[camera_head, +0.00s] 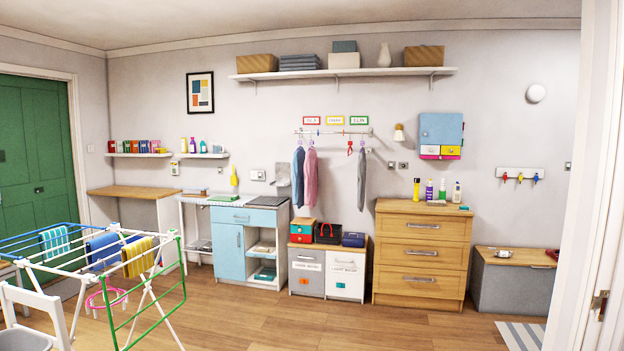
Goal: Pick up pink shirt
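A pink shirt (310,176) hangs on a hanger from the wall rail (335,132) at the middle of the back wall. A blue-grey shirt (298,178) hangs close against its left side. A dark grey garment (362,180) hangs further right on the same rail, with a gap between. Neither of my grippers shows in the head view, so their state is hidden.
A drying rack (150,290) with towels and a white chair (35,310) stand at the left front. Laundry bins (345,275) stand below the rail, between a blue cabinet (228,250) and a wooden dresser (422,255). The middle wooden floor (300,325) is clear.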

